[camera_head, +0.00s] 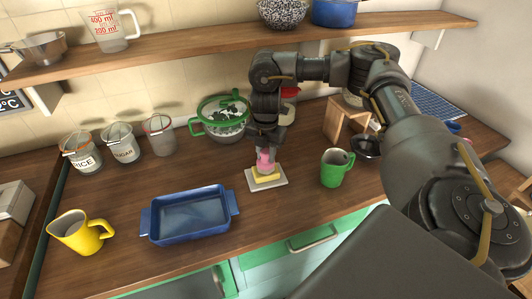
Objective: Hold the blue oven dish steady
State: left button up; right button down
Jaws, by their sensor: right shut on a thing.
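The blue oven dish (189,237) is a rectangular dish with a handle at each end. It sits upright and empty on the wooden counter, left of centre near the front. My right gripper (266,157) points down behind and to the right of the dish, apart from it. It is shut on a small pink thing (264,164), which is partly hidden by the fingers. The pink thing is just above or touching a yellow block (266,177) on a pale square board (281,182). My left gripper is out of view.
A yellow mug (77,232) stands left of the dish and a green mug (333,170) stands right of the board. Several jars, including one marked sugar (122,144), and a green-rimmed colander (222,121) stand behind. A wooden shelf (190,50) runs above. Counter between dish and jars is clear.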

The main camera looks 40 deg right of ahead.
aim_at(266, 151)
jog(key=shift+f, duration=0.5)
dwell(0.4)
jog(key=shift+s+f, duration=0.1)
dwell(1.7)
notch_tip(266, 151, up, 7)
jog(key=p, duration=0.8)
dwell(0.4)
dwell(0.4)
